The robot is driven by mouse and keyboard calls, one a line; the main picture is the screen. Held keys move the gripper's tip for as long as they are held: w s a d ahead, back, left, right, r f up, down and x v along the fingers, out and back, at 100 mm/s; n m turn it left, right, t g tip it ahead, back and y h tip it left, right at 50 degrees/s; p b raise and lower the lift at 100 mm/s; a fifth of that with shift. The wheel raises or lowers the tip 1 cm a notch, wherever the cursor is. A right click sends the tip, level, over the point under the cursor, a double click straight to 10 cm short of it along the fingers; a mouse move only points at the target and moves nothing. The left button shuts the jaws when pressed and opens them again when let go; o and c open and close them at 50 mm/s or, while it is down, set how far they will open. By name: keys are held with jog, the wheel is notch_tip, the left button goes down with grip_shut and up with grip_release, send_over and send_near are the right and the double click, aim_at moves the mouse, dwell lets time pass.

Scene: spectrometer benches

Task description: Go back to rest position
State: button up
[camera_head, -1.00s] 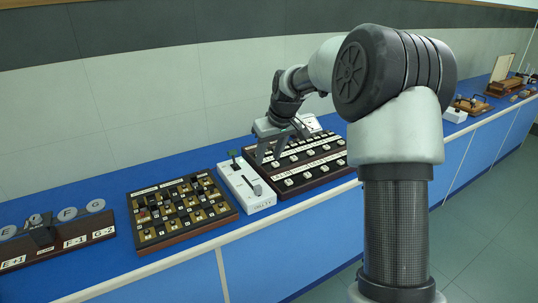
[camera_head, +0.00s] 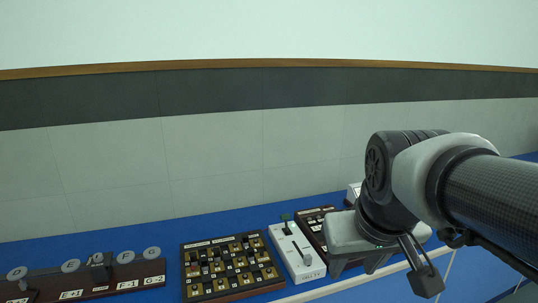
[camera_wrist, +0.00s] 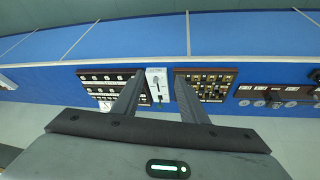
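My gripper (camera_head: 357,268) is at the right of the head view, hanging above the front of the blue bench top, low in front of the right-hand panel. In the wrist view its two fingers (camera_wrist: 160,84) are spread apart with nothing between them, so it is open and empty. My arm reaches in from the right edge of the head view. The wrist camera looks down past the fingers onto the bench, with a white box (camera_wrist: 157,86) seen beyond the gap.
On the blue bench (camera_head: 212,229) stand a dark board with gold slots (camera_head: 228,290), a white lever box (camera_head: 297,252), a dark panel of switches (camera_head: 312,219) partly hidden by my arm, and a rack with grey discs (camera_head: 128,283). A wall rises behind.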

jog(key=s+f, duration=0.1)
jog(key=s, duration=0.5)
jog(key=shift+s+f+m, duration=0.2)
jog(key=shift+m, duration=0.2)
dwell(0.5)
